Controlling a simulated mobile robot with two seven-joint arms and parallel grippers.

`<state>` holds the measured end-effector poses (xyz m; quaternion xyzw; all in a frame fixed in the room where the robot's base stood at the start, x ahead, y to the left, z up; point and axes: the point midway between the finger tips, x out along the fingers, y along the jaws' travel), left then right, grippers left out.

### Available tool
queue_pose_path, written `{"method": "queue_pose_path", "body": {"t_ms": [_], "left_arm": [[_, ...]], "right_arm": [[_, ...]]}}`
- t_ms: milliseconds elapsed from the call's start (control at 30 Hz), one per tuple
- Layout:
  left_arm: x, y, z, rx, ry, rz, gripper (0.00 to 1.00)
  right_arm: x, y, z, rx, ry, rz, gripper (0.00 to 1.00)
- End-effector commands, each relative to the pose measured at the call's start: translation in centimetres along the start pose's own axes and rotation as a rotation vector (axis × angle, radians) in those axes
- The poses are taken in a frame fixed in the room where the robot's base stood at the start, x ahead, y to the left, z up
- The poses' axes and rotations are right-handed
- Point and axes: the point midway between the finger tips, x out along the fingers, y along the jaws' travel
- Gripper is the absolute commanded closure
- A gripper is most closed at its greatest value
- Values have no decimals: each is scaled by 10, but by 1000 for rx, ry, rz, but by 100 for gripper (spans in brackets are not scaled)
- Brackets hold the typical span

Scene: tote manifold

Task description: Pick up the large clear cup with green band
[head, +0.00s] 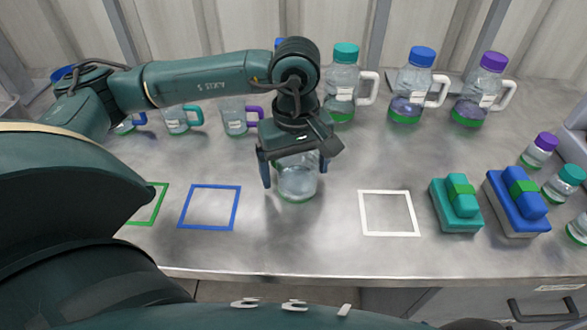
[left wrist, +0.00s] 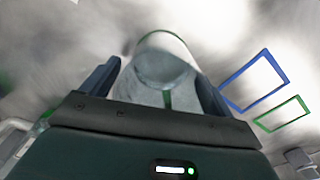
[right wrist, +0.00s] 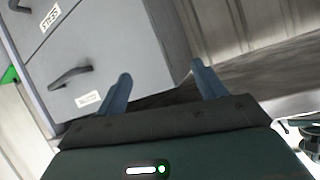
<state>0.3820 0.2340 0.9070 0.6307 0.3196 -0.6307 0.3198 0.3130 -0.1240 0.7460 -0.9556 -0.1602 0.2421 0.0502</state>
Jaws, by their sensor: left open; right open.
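The large clear cup (head: 298,184) with a green band at its base stands upright on the grey bench in the head view, partly hidden by my left gripper. My left gripper (head: 296,172) points down over it, open, with one finger on each side of the cup. In the left wrist view the cup (left wrist: 165,70) lies between the two spread fingers (left wrist: 160,85); I cannot tell whether either finger touches it. My right gripper (right wrist: 162,85) is open and empty in the right wrist view, facing grey drawers; it is not seen in the head view.
Blue (head: 209,207) and white (head: 389,213) square outlines mark the bench beside the cup. Handled bottles (head: 343,85) and small mugs (head: 236,118) line the back. Green (head: 457,205) and blue (head: 516,204) blocks stand at right. Drawers (right wrist: 100,60) face my right gripper.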

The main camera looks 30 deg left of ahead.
Motion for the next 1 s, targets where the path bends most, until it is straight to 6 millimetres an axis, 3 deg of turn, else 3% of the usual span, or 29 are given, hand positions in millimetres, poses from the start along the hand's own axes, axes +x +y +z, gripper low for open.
{"method": "queue_pose_path", "body": {"t_ms": [133, 733, 1000], "left_arm": [[0, 0, 0, 0, 0, 0, 14], [-1, 0, 0, 0, 0, 0, 63], [-1, 0, 0, 0, 0, 1, 64]], "right_arm": [[1, 0, -2, -1, 4, 0, 30], [0, -1, 2, 3, -5, -1, 30], [0, -1, 3, 3, -6, -1, 30]]}}
